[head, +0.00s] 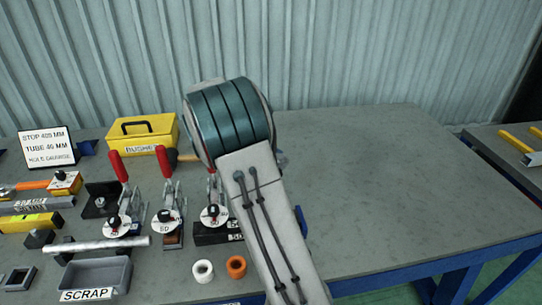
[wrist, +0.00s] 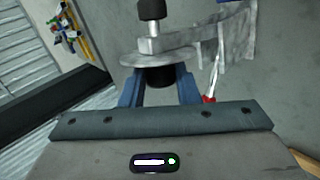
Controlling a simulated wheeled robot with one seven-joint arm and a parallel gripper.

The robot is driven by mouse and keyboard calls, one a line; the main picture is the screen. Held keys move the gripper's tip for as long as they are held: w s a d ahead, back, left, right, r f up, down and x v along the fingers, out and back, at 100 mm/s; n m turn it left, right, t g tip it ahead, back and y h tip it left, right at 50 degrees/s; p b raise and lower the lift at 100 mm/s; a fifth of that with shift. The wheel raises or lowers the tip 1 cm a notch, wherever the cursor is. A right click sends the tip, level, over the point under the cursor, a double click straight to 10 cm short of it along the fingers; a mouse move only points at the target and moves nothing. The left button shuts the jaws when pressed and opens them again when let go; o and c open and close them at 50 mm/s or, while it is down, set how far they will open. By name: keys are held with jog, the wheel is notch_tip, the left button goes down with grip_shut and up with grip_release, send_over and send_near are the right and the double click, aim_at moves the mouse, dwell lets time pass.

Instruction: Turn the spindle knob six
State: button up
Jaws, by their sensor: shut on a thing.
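In the wrist view, my gripper (wrist: 160,78) has its two blue fingers on either side of a dark round knob (wrist: 160,76) and is shut on it. A pale grey disc (wrist: 128,59) lies just beyond the knob, with a metal spindle and a black tip (wrist: 151,10) further out. A grey metal bracket (wrist: 205,36) runs to the right from the spindle. No number on this knob is readable. In the head view, my arm hides the gripper and what it holds.
Clamps with red handles (head: 117,166) and white dials with black knobs (head: 166,220) stand left of my arm. A yellow box (head: 143,134), a grey scrap tray (head: 97,276), a white ring (head: 203,271) and an orange ring (head: 236,266) are nearby. The bench (head: 390,190) is clear on the right.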

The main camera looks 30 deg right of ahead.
jog(key=shift+a+f+g+h, duration=0.1)
jog(key=shift+g+h, duration=0.3)
jog(key=shift+h, duration=0.4)
jog(key=o, duration=1)
jog(key=shift+c, duration=0.2)
jog(key=shift+r+b, duration=0.3)
jog(key=shift+r, duration=0.2)
jog(key=s+d+r+b, duration=0.1)
jog(key=s+d+r, duration=0.7)
jog(key=r, duration=0.2)
jog(key=shift+s+b, duration=0.15)
jog(key=shift+b, duration=0.2)
